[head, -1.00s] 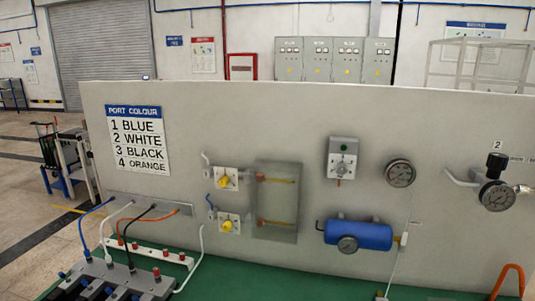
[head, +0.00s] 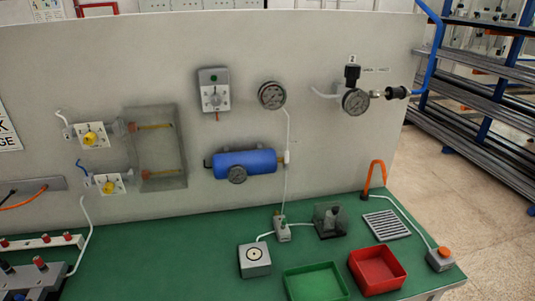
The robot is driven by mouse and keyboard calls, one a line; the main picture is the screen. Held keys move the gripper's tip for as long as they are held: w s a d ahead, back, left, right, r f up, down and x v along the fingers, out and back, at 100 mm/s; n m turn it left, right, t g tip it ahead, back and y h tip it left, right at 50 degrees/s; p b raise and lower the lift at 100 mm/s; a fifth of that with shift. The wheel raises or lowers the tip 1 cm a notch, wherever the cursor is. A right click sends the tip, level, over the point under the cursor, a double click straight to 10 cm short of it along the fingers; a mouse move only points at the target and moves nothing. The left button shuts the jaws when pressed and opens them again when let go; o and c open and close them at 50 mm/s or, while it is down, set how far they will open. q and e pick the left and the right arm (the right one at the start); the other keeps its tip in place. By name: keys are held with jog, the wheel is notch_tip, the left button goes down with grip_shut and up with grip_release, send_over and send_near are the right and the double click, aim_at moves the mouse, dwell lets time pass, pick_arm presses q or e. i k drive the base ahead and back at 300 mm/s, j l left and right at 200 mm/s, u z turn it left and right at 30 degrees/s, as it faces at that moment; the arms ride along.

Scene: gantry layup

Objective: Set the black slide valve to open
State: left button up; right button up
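A black cylindrical fitting (head: 396,92), which looks like the slide valve, sits on the air line at the upper right of the grey panel, left of the blue pipe. Its setting is too small to tell. A regulator with a black knob (head: 352,74) and a round gauge (head: 355,102) is just left of it, under a label with the number 2. A small strip of print (head: 376,70) above the fitting is not clearly readable. Neither of my grippers is in view.
The upright panel (head: 240,45) stands behind a green bench (head: 180,255). On the bench are a green tray (head: 318,280), a red tray (head: 378,284), a grey box (head: 254,260) and a grille (head: 387,225). A pipe rack (head: 480,90) stands right. Floor beside the bench is clear.

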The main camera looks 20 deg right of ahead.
aim_at(400, 93)
jog(key=z, duration=1.65)
